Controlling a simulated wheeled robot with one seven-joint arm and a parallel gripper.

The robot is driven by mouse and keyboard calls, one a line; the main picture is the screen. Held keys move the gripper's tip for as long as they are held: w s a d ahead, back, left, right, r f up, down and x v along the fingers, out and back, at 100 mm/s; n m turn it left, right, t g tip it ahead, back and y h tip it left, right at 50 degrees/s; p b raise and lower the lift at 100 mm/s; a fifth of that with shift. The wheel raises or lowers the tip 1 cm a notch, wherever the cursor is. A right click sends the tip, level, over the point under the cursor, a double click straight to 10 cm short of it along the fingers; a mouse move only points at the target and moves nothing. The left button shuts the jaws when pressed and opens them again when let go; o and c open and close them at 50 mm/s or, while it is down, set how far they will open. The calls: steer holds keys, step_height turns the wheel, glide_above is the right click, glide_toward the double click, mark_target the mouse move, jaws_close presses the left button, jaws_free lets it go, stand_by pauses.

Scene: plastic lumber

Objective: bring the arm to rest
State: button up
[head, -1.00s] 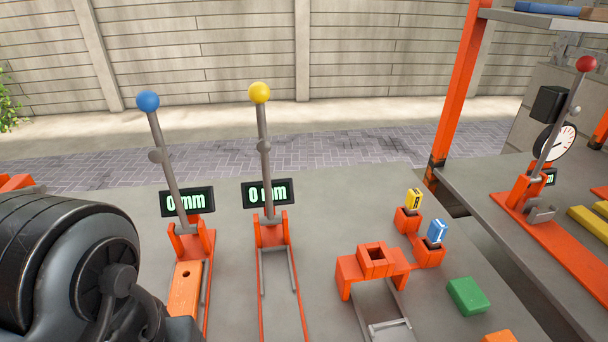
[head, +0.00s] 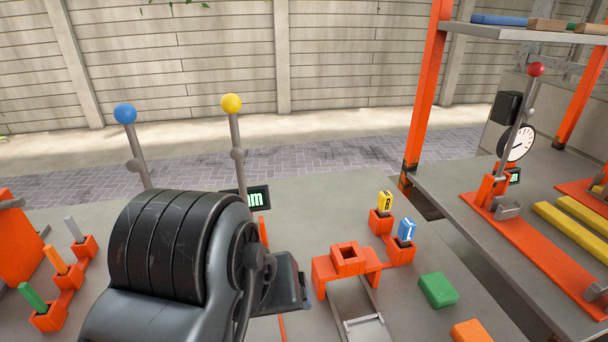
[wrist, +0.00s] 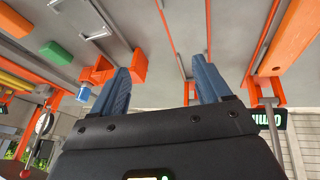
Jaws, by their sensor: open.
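My arm fills the lower left middle of the head view and hides the lower parts of the blue-knobbed lever (head: 125,114) and the yellow-knobbed lever (head: 231,104). In the wrist view my gripper (wrist: 162,75) has two blue fingers standing apart with nothing between them. It hangs over the grey bench top (wrist: 160,30). In the wrist view an orange block-like fixture lies just beside the left finger; I cannot tell whether they touch.
An orange fixture with a square opening (head: 347,259) stands right of my arm. A green block (head: 438,289) lies nearby. An orange post (head: 428,90) carries a shelf at right.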

steer(key=w+d+r+t+h, duration=0.2)
steer(key=w+d+t, duration=0.1)
steer(key=w+d, duration=0.4)
steer(key=w+d+r+t+h, duration=0.1)
steer(key=w+d+r+t, duration=0.25)
steer(key=d, duration=0.65)
steer(key=d+f+n+t, duration=0.1)
steer(key=d+n+t, duration=0.35)
steer(key=d, duration=0.45)
steer(key=s+d+f+n+y, duration=0.1)
steer(key=s+d+f+y, duration=0.15)
steer(key=s+f, duration=0.55)
steer(key=s+d+f+n+y, duration=0.1)
steer(key=s+d+f+y, duration=0.15)
steer(key=s, duration=0.85)
steer(key=s+a+m, duration=0.2)
steer(key=s+m, duration=0.2)
steer(key=s, duration=0.6)
steer(key=s+a+m, duration=0.3)
steer(key=s+m, duration=0.1)
steer(key=s, duration=0.6)
steer(key=shift+s+r+g, duration=0.3)
steer(key=shift+r+g, duration=0.1)
